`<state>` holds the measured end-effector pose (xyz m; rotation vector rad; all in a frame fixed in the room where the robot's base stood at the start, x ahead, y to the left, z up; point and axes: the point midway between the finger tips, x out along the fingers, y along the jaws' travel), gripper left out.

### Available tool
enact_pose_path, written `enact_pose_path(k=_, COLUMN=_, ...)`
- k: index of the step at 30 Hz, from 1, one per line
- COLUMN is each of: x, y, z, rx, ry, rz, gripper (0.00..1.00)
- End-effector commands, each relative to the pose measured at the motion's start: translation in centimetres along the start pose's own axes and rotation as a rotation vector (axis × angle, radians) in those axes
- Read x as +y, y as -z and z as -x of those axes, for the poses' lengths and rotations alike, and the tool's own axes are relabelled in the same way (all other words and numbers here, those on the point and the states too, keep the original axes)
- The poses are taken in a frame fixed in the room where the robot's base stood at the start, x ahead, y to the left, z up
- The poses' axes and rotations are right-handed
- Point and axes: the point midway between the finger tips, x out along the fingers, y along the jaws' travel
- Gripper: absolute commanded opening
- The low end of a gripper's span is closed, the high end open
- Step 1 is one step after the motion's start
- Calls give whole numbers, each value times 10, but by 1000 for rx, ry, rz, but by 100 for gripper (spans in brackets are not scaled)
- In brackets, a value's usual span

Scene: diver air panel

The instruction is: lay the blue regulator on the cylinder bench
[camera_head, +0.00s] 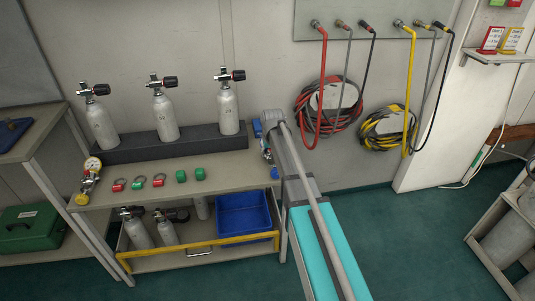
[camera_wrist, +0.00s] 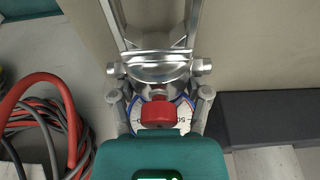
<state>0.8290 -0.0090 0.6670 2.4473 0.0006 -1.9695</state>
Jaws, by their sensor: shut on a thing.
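My gripper (camera_wrist: 158,92) is shut on a regulator at the right end of the cylinder bench (camera_head: 222,172). In the wrist view, the red knob (camera_wrist: 158,118) and round dial of this blue regulator (camera_wrist: 183,113) show between the fingers. In the head view, my arm hides most of it and the gripper; blue bits of the regulator (camera_head: 275,172) show beside the arm. I cannot tell whether it touches the bench top. In the wrist view, the beige bench top (camera_wrist: 265,45) lies around and beyond the fingers.
Upright cylinders (camera_head: 165,117) stand in a dark rack (camera_head: 195,145) along the back. A yellow regulator (camera_head: 82,199), coloured rings (camera_head: 139,183) and green pieces (camera_head: 200,174) lie on the bench. A blue bin (camera_head: 242,214) sits below. Red hoses (camera_head: 318,112) hang at the right.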

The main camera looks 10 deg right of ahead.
Motion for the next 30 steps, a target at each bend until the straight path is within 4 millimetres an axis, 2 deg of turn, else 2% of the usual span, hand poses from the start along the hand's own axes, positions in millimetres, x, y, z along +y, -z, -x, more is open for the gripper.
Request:
enact_pose_path(k=14, x=0, y=-1, z=-5, rx=0, ry=0, rz=0, gripper=1)
enact_pose_path(k=15, x=0, y=-1, z=-4, rx=0, ry=0, rz=0, gripper=68)
enact_pose_path(k=18, x=0, y=-1, z=-4, rx=0, ry=0, rz=0, gripper=86)
enact_pose_path(k=21, x=0, y=-1, z=-4, rx=0, ry=0, rz=0, gripper=100)
enact_pose_path(k=30, x=0, y=-1, z=-4, rx=0, ry=0, rz=0, gripper=100)
